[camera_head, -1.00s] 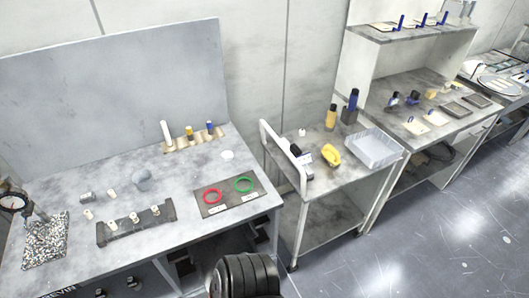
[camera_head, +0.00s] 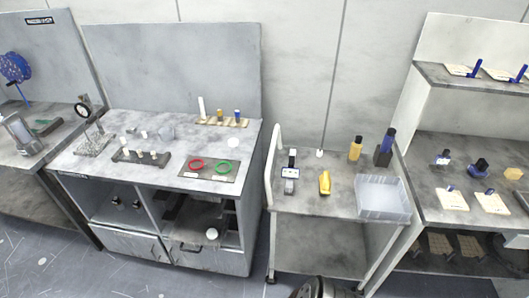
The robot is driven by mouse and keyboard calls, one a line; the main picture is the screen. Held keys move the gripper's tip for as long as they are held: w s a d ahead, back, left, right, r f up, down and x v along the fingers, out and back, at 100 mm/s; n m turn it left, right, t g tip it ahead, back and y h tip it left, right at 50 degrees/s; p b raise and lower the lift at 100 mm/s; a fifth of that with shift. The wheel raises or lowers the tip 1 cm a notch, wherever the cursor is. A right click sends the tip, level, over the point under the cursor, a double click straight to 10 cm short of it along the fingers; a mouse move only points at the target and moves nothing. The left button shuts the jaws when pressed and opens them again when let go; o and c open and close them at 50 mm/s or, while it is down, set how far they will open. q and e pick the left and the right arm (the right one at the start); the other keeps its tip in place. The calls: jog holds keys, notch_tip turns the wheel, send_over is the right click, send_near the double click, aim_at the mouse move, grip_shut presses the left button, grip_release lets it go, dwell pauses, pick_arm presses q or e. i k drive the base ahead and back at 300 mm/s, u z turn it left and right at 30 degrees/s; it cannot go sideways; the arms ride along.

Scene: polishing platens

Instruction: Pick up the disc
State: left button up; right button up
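No object is clearly labelled as the disc.
A cart (camera_head: 300,205) stands right of the bench, carrying a grey tray (camera_head: 384,198), a yellow item (camera_head: 324,182) and bottles (camera_head: 355,148). A shelved workbench (camera_head: 470,80) stands far right. Floor is open at front left.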

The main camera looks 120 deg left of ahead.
aim_at(233, 141)
jog(key=i, duration=0.35)
jog(key=u, duration=4.8)
